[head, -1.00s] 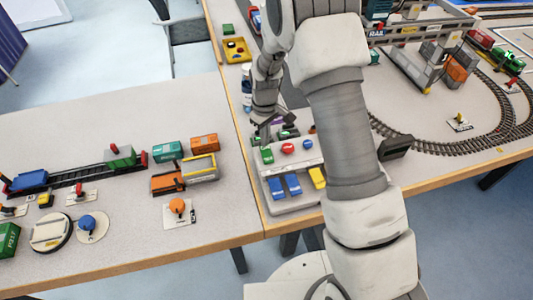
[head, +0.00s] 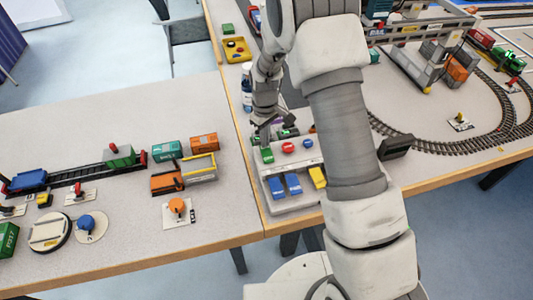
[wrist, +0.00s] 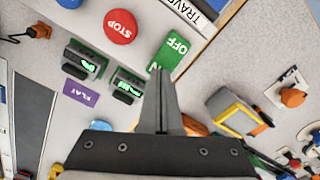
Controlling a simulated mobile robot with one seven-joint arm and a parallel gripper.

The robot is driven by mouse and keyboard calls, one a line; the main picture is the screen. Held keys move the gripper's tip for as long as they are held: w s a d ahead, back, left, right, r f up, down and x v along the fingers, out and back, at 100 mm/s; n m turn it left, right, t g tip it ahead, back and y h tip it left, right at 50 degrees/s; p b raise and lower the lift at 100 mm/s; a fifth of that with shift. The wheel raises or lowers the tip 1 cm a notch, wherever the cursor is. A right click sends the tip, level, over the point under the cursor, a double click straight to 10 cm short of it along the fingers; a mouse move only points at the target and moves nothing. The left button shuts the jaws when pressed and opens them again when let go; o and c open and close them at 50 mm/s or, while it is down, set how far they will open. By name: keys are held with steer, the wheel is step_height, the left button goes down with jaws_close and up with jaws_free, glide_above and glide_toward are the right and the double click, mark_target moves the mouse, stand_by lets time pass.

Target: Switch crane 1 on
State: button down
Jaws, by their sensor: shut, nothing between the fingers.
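A grey control panel (head: 258,186) stands at the near left corner of the right table. A green rocker switch (head: 267,156) sits at its upper left. In the wrist view the green rocker (wrist: 173,52) reads OFF at one end, and part of an N shows at the other. My gripper (head: 264,140) is shut and empty, pointing down at the rocker. In the wrist view its fingertips (wrist: 163,74) overlap the N end; I cannot tell whether they touch. No crane number is readable on the panel.
A red STOP button (wrist: 119,26) is beside the rocker, with a blue button (head: 305,144) further right. Blue levers (head: 284,186) and a yellow lever (head: 317,177) are in front. Two lit green displays (wrist: 87,61) and a purple FLAT label (wrist: 80,92) are behind.

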steer(key=shift+f+b, duration=0.45)
steer(key=shift+f, duration=0.25)
steer(key=shift+r, duration=0.1)
steer(key=shift+r+p, duration=2.05)
steer(key=shift+r, duration=1.4)
steer(key=shift+r, duration=0.1)
steer(key=s+d+r+m+t, duration=0.1)
steer(key=s+d+r+m, duration=0.2)
steer(key=r, duration=0.7)
steer(key=s+d+r+m+t, duration=0.1)
steer(key=s+d+r+t, duration=0.3)
steer(key=r, duration=0.6)
steer(key=s+d+r+m, duration=0.1)
steer(key=s+r, duration=0.3)
steer(key=s, duration=0.5)
steer(key=s+d+r+m, duration=0.2)
steer(key=s+r+m, duration=0.1)
steer(key=s, duration=0.7)
steer(key=shift+s+d+r+t, duration=0.2)
steer(key=shift+r+t, duration=0.1)
steer(key=shift+r, duration=0.2)
